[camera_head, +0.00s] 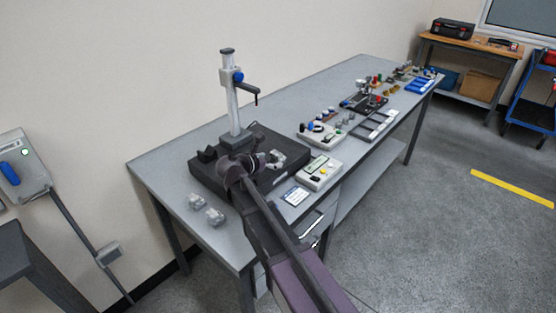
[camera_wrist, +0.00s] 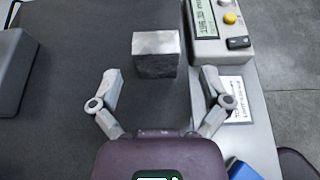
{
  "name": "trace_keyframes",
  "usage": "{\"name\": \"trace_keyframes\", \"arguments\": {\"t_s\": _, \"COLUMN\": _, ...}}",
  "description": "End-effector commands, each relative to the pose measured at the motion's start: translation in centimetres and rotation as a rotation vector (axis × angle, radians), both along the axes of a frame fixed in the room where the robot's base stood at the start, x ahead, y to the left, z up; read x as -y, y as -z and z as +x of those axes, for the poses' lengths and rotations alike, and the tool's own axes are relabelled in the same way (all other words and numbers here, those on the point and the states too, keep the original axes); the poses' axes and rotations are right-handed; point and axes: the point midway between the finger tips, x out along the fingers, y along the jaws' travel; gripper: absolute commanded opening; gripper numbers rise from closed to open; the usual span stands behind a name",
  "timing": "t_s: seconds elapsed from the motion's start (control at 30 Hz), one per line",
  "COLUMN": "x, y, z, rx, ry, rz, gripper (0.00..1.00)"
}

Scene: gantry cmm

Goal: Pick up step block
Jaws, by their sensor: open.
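A grey metal block (camera_wrist: 155,54), which I take to be the step block, sits on the dark plate (camera_wrist: 75,60) in the wrist view. It has a lighter top and a darker near face; I cannot make out steps. My gripper (camera_wrist: 160,76) is open and empty. Its two fingers point toward the block, one to each side, with the block just beyond the fingertips and a little nearer the left one. In the head view my arm reaches over the dark plate (camera_head: 205,173), and block and fingers are too small there to tell apart clearly.
A box with display and buttons (camera_head: 319,172) stands right of the plate, close to the right finger. A card (camera_head: 295,195) lies near it. A measuring stand (camera_head: 233,100) rises behind my wrist. Two small grey pieces (camera_head: 205,208) lie at the bench's near left. More fixtures line the bench farther back.

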Motion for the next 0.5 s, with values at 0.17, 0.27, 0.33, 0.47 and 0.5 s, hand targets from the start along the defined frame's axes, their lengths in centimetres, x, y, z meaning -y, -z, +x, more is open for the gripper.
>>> {"name": "trace_keyframes", "arguments": {"t_s": 0.17, "x": 0.3, "y": 0.2, "z": 0.5, "rx": 0.000, "ry": 0.001, "rz": 0.000, "gripper": 0.97}}
{"name": "trace_keyframes", "arguments": {"t_s": 0.27, "x": 0.8, "y": 0.4, "z": 1.3, "rx": 0.000, "ry": 0.002, "rz": 0.000, "gripper": 0.97}}
{"name": "trace_keyframes", "arguments": {"t_s": 0.33, "x": 1.2, "y": 0.7, "z": 2.0, "rx": 0.000, "ry": 0.002, "rz": 0.000, "gripper": 0.97}}
{"name": "trace_keyframes", "arguments": {"t_s": 0.47, "x": 2.0, "y": 1.2, "z": 3.1, "rx": 0.000, "ry": 0.002, "rz": -0.001, "gripper": 0.97}}
{"name": "trace_keyframes", "arguments": {"t_s": 0.5, "x": 2.3, "y": 1.4, "z": 3.4, "rx": 0.000, "ry": 0.002, "rz": -0.001, "gripper": 0.97}}
